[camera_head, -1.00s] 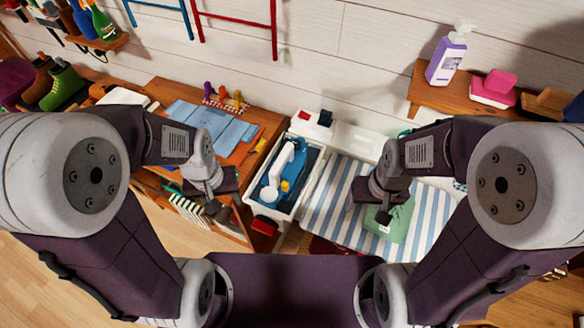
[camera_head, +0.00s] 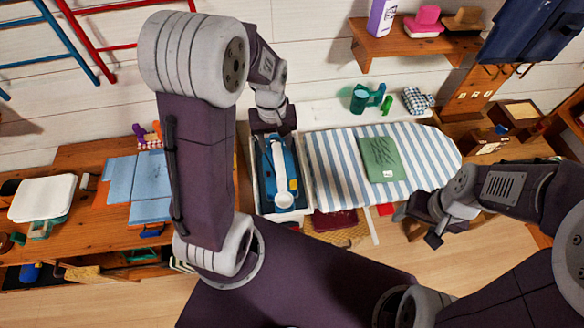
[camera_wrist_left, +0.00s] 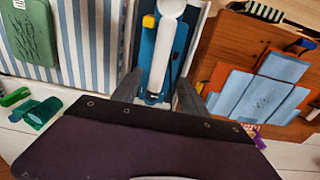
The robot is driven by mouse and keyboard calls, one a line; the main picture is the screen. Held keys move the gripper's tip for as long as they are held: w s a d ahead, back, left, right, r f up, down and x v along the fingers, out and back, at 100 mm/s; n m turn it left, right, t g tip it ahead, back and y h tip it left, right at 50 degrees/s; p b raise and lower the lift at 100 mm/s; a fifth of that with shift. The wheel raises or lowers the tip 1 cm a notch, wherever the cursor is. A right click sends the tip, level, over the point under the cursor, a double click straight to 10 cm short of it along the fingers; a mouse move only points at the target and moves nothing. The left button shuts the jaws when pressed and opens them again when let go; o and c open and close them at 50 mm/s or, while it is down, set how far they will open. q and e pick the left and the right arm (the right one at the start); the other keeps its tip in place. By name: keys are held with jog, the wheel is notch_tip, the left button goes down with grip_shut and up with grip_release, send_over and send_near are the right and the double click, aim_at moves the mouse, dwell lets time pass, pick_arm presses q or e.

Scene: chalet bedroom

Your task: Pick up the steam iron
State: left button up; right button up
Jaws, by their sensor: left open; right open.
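The steam iron (camera_head: 292,172), blue with a white handle and a yellow part, lies in a white tray (camera_head: 257,195) at the left end of the striped ironing board (camera_head: 330,160). My left gripper (camera_head: 272,128) is open over the iron's far end. In the left wrist view, my left gripper's fingers (camera_wrist_left: 157,92) stand either side of the iron's white handle (camera_wrist_left: 165,45). I cannot tell whether they touch it. The iron's far end is hidden behind the gripper. My right gripper (camera_head: 420,222) is open and empty, low beside the board's right end.
A folded green cloth (camera_head: 381,158) lies on the ironing board. Teal items (camera_head: 362,99) stand on the white ledge behind. A wooden desk (camera_head: 90,222) with blue folded pieces (camera_head: 150,185) is at the left. A wall shelf (camera_head: 385,45) holds a purple bottle and pink item.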

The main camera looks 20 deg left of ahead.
aim_at(276, 155)
pick_arm(q)
jog(key=shift+a+f, duration=0.1)
jog(key=shift+f, duration=0.3)
jog(key=shift+w+f, duration=0.1)
jog(key=shift+f, duration=0.15)
notch_tip(276, 155, down, 4)
jog(key=shift+r, duration=0.25)
jog(key=f, duration=0.3)
jog(key=f+p, duration=0.1)
jog(key=shift+d+f, duration=0.3)
jog(key=shift+f, duration=0.3)
grip_shut()
jog(key=shift+r, duration=0.15)
